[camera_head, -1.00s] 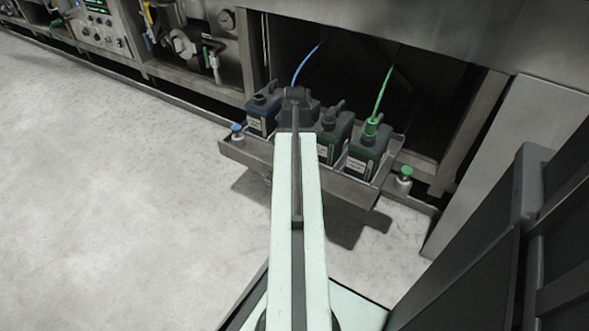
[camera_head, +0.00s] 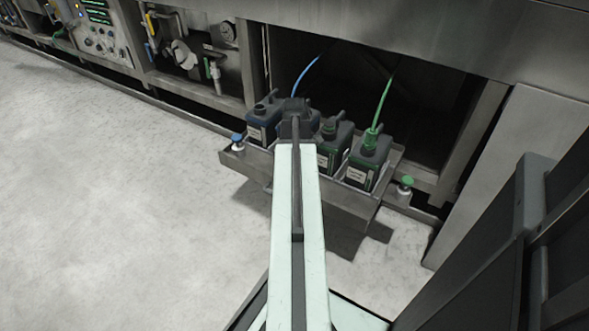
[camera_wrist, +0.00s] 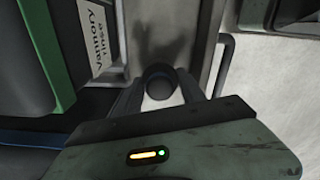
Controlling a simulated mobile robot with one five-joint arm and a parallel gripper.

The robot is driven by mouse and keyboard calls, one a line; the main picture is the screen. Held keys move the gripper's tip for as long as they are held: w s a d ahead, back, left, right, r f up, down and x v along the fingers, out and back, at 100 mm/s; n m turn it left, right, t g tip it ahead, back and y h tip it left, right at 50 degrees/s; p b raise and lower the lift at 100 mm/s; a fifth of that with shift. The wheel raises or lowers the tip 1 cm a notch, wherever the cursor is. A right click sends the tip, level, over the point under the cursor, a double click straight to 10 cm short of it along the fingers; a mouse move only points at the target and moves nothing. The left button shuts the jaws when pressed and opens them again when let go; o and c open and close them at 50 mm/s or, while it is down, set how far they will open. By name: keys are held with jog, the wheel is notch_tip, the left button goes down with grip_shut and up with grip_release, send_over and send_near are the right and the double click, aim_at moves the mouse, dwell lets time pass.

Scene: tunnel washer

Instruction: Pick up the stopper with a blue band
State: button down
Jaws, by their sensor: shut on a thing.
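My gripper (camera_wrist: 160,86) is shut on a dark round-topped piece (camera_wrist: 160,77), apparently a stopper, at the centre of the wrist view. No colour band shows on it from above. In the head view my arm hides the gripper and the held piece. Four-sided canisters stand in a row on the tray; a blue-marked canister (camera_head: 262,128) is at the left of the row, with a blue hose behind it. A small blue-topped fitting (camera_head: 237,141) is at the tray's left end.
The metal tray (camera_head: 335,198) juts from the machine's opening. Green-marked canisters (camera_head: 334,146) and (camera_head: 367,165) stand right of my arm, one with a green hose (camera_head: 383,105). A green-topped fitting (camera_head: 406,184) is at the right end. Open floor (camera_head: 130,220) lies left.

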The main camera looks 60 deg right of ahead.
notch_tip(320, 180, up, 9)
jog(key=p, duration=0.8)
jog(key=shift+r, duration=0.1)
jog(key=shift+r+p, duration=2.45)
jog(key=shift+p, duration=0.15)
notch_tip(320, 180, up, 4)
jog(key=p, duration=0.4)
